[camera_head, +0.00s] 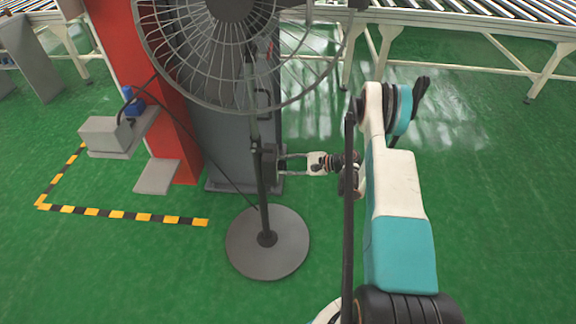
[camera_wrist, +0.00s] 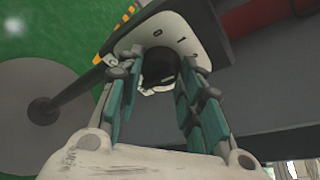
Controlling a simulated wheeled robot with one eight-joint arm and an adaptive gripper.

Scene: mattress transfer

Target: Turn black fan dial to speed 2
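The black fan dial (camera_wrist: 158,66) sits on a grey control box (camera_wrist: 208,22) on the fan's pole. The marks 0, 1 and 2 show on the box's face beside it. My gripper (camera_wrist: 159,72) has one finger on each side of the dial, with the tips close to the box's face. The dial nearly fills the space between the tips; I cannot tell whether both fingers touch it. In the head view my gripper (camera_head: 281,164) reaches the box (camera_head: 269,162) from the right. The dial itself is hidden there, and its setting is unclear.
The fan's wire cage (camera_head: 235,98) is above the box, and its round base (camera_head: 267,258) stands on the green floor. A grey cabinet (camera_head: 222,150) and red column (camera_head: 165,100) stand behind. Roller conveyors (camera_head: 455,22) run along the back. The floor at right is clear.

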